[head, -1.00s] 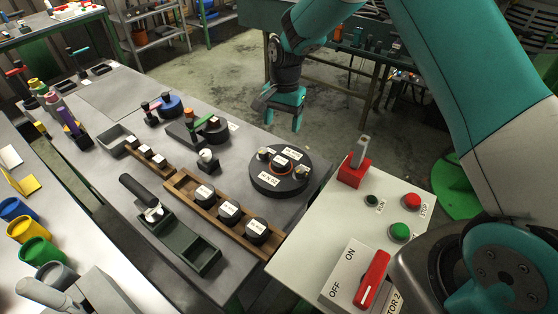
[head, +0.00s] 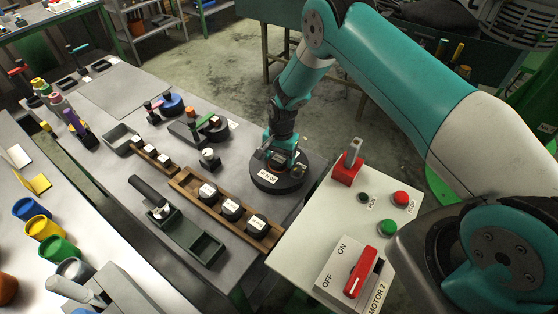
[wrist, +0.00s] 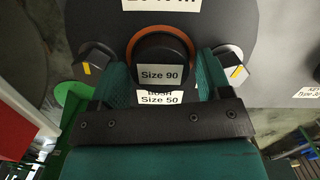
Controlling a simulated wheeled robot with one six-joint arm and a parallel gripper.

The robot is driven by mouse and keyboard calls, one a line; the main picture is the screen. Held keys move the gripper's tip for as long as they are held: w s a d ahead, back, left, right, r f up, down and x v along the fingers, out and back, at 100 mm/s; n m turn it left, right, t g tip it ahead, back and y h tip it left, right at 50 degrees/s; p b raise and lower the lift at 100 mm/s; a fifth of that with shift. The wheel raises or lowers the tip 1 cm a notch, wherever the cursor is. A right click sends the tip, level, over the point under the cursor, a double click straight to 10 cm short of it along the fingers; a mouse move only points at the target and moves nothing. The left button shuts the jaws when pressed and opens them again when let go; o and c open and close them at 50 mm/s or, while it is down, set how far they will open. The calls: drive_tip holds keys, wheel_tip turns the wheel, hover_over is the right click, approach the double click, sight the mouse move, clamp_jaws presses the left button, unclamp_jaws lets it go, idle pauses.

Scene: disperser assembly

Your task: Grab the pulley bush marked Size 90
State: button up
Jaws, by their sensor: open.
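The pulley bush marked Size 90 (wrist: 162,72) is a dark round piece with an orange ring around it, on a dark round disc (wrist: 112,35) in the wrist view. My gripper (wrist: 162,82) is open, with one green finger on each side of the bush; I cannot tell whether they touch it. A label reading "BUSH Size 50" (wrist: 161,97) shows just below, partly covered by my gripper. In the head view the disc (head: 268,184) lies on the grey table, and my gripper (head: 281,156) is over it, hiding the bush.
Two dark knobs with yellow marks (wrist: 97,62) (wrist: 231,68) stand on the disc either side of the bush. A wooden rack (head: 225,217) with labelled black parts lies left of the disc. A switch panel (head: 330,217) with a red-handled device (head: 347,172) is at the right.

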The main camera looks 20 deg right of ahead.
drive_tip(key=shift+f, duration=0.1)
drive_tip(key=c, duration=0.9)
drive_tip(key=shift+c, duration=1.1)
